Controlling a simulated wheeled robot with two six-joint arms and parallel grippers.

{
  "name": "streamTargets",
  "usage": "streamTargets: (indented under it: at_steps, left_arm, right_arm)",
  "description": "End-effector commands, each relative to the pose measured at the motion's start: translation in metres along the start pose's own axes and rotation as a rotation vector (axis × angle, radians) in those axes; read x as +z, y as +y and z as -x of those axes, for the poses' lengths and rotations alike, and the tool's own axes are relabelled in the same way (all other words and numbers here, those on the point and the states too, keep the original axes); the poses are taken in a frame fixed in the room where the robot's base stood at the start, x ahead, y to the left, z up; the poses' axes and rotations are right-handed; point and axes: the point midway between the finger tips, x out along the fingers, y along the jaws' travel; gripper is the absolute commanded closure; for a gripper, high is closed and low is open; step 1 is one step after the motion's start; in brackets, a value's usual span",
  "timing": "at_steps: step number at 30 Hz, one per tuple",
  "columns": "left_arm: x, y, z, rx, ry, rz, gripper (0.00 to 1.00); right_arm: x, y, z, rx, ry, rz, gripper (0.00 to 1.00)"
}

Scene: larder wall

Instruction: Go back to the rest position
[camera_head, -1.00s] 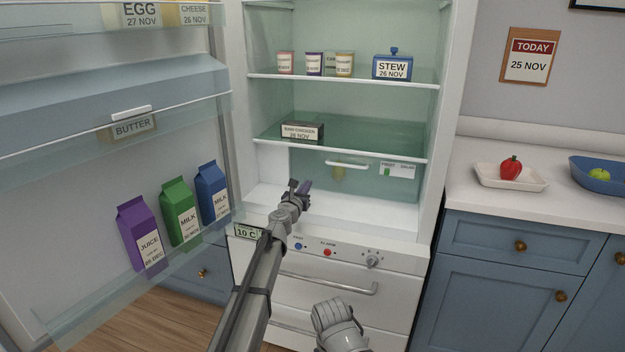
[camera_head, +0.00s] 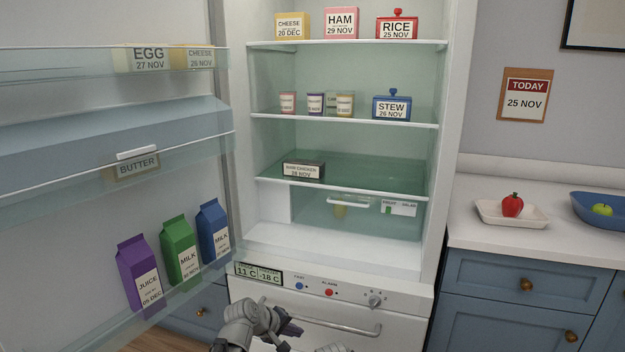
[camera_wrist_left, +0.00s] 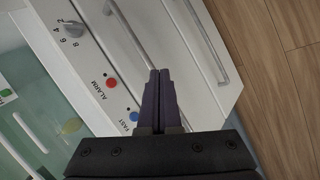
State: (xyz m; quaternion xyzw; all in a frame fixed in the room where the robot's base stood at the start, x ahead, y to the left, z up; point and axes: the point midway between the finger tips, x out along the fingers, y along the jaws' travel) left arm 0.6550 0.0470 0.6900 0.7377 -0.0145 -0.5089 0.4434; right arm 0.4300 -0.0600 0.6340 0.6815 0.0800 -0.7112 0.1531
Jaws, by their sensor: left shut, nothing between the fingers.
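My left gripper (camera_head: 290,333) is low in the head view, in front of the white drawer front below the fridge compartment. It is empty. In the left wrist view its two dark fingers (camera_wrist_left: 160,80) are shut together, with the control panel and drawer front behind them. I cannot tell its exact distance from the drawer handle (camera_head: 342,327). A small grey part of my own body shows at the bottom edge of the head view; my right gripper's fingers are not visible.
The fridge door stands open at the left, with a juice carton (camera_head: 140,272) and milk cartons (camera_head: 181,250) in its lower rack. The fridge shelves (camera_head: 345,118) hold several foods. A blue cabinet (camera_head: 520,285) with a white counter (camera_head: 480,240) stands at the right.

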Motion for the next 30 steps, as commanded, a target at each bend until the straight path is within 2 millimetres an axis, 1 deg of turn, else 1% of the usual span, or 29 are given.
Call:
streamTargets:
  at_steps: [1, 3, 6, 8, 9, 12, 14, 15, 23, 26, 27, 29, 30]
  left_arm:
    - [0.015, -0.032, 0.012, -0.098, -0.019, -0.113, 1.0]
    - [0.025, -0.067, 0.025, -0.219, -0.053, -0.249, 1.0]
    - [0.036, -0.109, 0.044, -0.366, -0.111, -0.4, 1.0]
    - [0.041, -0.13, 0.056, -0.443, -0.147, -0.474, 1.0]
    - [0.045, -0.143, 0.065, -0.492, -0.173, -0.519, 1.0]
    - [0.053, -0.174, 0.088, -0.606, -0.241, -0.616, 1.0]
    - [0.057, -0.19, 0.103, -0.669, -0.284, -0.665, 1.0]
    - [0.057, -0.17, 0.111, -0.66, -0.286, -0.673, 1.0]
    - [0.076, -0.12, 0.143, -0.673, -0.326, -0.733, 1.0]
    - [0.086, -0.096, 0.161, -0.681, -0.347, -0.765, 1.0]
    - [0.091, -0.084, 0.17, -0.684, -0.356, -0.78, 1.0]
    - [0.098, -0.067, 0.183, -0.691, -0.371, -0.803, 1.0]
    - [0.103, -0.055, 0.192, -0.696, -0.382, -0.82, 1.0]
  right_arm:
    - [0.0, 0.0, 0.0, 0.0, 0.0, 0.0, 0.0]
    - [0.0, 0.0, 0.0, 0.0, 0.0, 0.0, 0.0]
    - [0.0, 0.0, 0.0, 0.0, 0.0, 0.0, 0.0]
    - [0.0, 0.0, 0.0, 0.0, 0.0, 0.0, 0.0]
    - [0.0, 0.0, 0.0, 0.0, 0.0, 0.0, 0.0]
    - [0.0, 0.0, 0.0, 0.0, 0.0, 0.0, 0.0]
    - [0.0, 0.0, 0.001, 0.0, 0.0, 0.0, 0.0]
    - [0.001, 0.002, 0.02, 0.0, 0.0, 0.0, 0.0]
    - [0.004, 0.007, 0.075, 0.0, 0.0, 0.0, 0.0]
    - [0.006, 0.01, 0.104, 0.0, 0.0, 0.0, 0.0]
    - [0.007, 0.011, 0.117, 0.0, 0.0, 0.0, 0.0]
    - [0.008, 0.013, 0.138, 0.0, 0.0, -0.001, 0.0]
    - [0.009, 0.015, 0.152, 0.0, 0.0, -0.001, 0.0]
